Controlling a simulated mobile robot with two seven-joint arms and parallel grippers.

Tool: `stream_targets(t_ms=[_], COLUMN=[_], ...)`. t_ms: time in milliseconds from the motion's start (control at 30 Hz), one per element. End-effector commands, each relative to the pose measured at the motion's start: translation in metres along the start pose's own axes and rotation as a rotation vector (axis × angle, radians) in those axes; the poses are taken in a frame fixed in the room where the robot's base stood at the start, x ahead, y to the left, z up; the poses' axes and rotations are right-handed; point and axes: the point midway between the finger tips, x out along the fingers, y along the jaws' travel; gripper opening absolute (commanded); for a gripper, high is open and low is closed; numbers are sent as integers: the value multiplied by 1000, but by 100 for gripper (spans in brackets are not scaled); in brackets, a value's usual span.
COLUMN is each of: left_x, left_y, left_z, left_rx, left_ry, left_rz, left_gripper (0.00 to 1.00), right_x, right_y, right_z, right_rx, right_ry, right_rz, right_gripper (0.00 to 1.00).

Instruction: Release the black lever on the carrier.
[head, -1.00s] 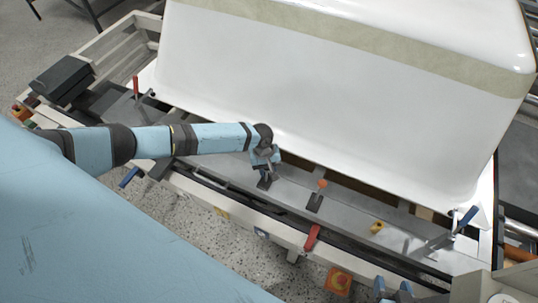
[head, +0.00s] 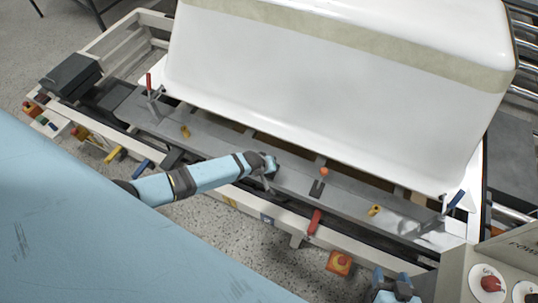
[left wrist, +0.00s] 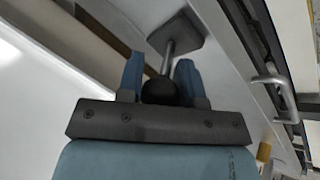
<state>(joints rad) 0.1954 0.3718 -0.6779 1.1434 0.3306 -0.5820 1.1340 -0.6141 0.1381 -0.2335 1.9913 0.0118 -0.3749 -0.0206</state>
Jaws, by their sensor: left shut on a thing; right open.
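The black lever shows in the left wrist view as a round black knob (left wrist: 160,91) on a metal rod rising from a square grey plate. My left gripper (head: 270,167) is shut on this knob above the carrier's grey front ledge (head: 222,140). In the left wrist view the two blue fingers of this gripper (left wrist: 160,84) lie on either side of the knob. In the head view the gripper hides most of the lever. My right gripper (head: 396,284) is open and empty at the bottom, apart from the carrier.
A white tub shell (head: 330,100) stands on the carrier behind the ledge. An orange knob (head: 323,171), a red lever (head: 149,82) and a blue lever (head: 456,199) stand along the ledge. A red handle (head: 314,222) and an orange button box (head: 339,262) line the front. A control panel (head: 470,262) is at lower right.

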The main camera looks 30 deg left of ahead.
Motion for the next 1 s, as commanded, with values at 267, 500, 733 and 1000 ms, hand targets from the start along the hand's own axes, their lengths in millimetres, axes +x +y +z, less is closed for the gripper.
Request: stream_targets(t_ms=[267, 500, 733, 1000], left_x=[0, 0, 0, -5], left_y=[-2, -2, -2, -1], left_z=[1, 1, 1, 1], left_rx=[4, 5, 4, 4], left_ry=[19, 18, 18, 18], left_rz=[12, 10, 11, 12], left_gripper=[0, 0, 58, 58], right_x=[-1, -1, -1, -2], right_y=[2, 2, 1, 0], right_z=[-1, -1, -1, -2], right_rx=[-1, -1, 0, 0], right_ry=[1, 1, -1, -1], right_rz=[5, 4, 2, 0], right_gripper=[57, 57, 57, 57])
